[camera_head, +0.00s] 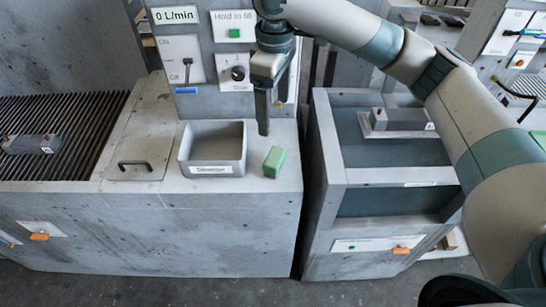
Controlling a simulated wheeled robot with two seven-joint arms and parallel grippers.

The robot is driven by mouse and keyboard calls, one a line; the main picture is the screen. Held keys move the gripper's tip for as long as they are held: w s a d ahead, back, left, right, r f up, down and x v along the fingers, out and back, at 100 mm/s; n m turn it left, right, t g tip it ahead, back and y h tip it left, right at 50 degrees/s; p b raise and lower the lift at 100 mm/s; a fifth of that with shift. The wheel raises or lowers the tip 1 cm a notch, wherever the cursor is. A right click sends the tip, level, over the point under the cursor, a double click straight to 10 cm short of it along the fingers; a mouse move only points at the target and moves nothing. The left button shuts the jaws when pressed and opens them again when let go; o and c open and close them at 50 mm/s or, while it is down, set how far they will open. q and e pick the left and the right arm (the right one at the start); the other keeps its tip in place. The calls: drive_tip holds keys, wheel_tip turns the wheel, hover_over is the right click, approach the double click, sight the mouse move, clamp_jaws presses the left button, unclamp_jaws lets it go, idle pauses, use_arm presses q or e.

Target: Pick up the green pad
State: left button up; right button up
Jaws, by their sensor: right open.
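The green pad (274,162) is a small block lying on the grey counter, just right of a grey open bin. My right gripper (268,130) hangs above and slightly behind the pad, fingers pointing down. It is apart from the pad and holds nothing that I can see. The fingers overlap in this view, so the gap between them is hard to make out. My left gripper is not in view.
The grey labelled bin (213,150) stands close to the pad's left. A control panel (215,45) with a knob rises behind. A hatch with a handle (136,165) lies left. A separate drawer unit (385,180) stands right, beyond a gap.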

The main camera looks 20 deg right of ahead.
drive_tip(key=p, duration=0.3)
hover_over(274, 156)
wheel_tip(274, 156, down, 11)
drive_tip(key=shift+f, duration=0.1)
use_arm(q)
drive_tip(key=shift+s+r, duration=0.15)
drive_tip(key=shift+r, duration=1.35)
use_arm(e)
drive_tip(key=shift+f, duration=0.55)
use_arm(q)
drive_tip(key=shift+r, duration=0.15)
use_arm(e)
drive_tip(key=shift+f, duration=0.1)
drive_tip(key=shift+f+p, duration=0.25)
drive_tip(key=shift+p, duration=0.1)
wheel_tip(274, 156, down, 4)
drive_tip(key=shift+s+d+r+p, duration=0.1)
drive_tip(key=shift+p, duration=0.75)
drive_tip(key=shift+f, duration=0.35)
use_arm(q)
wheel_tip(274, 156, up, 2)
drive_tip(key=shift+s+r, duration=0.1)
